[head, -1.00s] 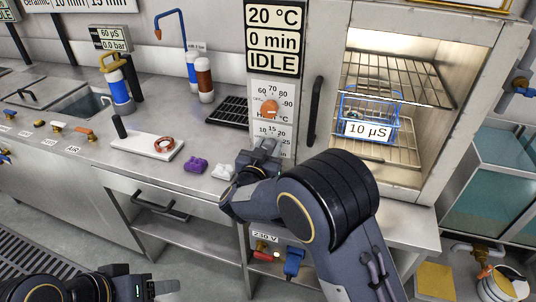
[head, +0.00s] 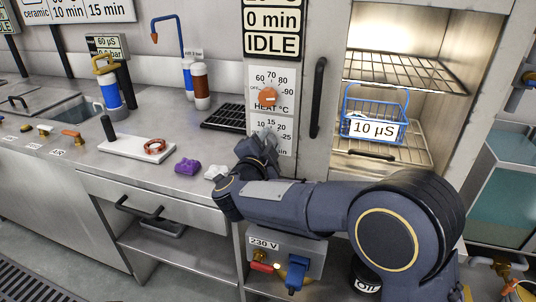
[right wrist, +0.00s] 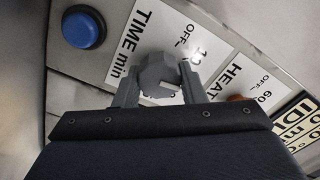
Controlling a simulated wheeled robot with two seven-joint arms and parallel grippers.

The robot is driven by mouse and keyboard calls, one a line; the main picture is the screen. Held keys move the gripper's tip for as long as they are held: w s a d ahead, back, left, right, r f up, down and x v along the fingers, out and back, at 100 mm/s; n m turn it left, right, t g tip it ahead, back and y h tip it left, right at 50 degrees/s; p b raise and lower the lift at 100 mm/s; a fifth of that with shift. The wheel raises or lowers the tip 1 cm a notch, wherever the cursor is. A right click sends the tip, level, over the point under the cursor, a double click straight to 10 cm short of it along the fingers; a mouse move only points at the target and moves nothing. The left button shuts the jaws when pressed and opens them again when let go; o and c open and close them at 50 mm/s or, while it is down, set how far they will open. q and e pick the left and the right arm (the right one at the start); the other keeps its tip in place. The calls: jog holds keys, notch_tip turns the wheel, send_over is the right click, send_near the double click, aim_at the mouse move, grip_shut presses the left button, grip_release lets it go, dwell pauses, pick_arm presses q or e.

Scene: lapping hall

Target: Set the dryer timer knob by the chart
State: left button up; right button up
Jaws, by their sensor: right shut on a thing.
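The grey timer knob (right wrist: 158,72) sits on the white plate marked TIME min (right wrist: 128,42) in the right wrist view. My right gripper (head: 263,146) is shut on it, one finger on each side. In the head view the gripper hides the knob and part of its scale. A pale mark shows on the knob, but I cannot read its setting. The dryer display (head: 273,30) shows 0 min and IDLE. The wall chart (head: 80,10) is cut off at the top left; it reads ceramic, 10 min, 15 min. My left gripper is out of view.
The orange heat knob (head: 268,97) is just above the timer scale. A blue button (right wrist: 83,28) is near the knob in the right wrist view. The dryer's black handle (head: 318,98) and lit chamber with a blue basket (head: 374,128) are to the right. Purple (head: 187,166) and white pieces lie on the counter.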

jog(key=m+b, duration=0.2)
jog(key=f+m+b, duration=0.1)
jog(key=m+b, duration=0.2)
jog(key=shift+m, duration=0.3)
jog(key=shift+r+m+b, duration=0.15)
jog(key=shift+m+b, duration=1.8)
jog(key=shift+m, duration=0.05)
jog(key=o, duration=1)
jog(key=shift+r, duration=0.1)
jog(key=v, duration=0.8)
jog(key=shift+p, duration=0.4)
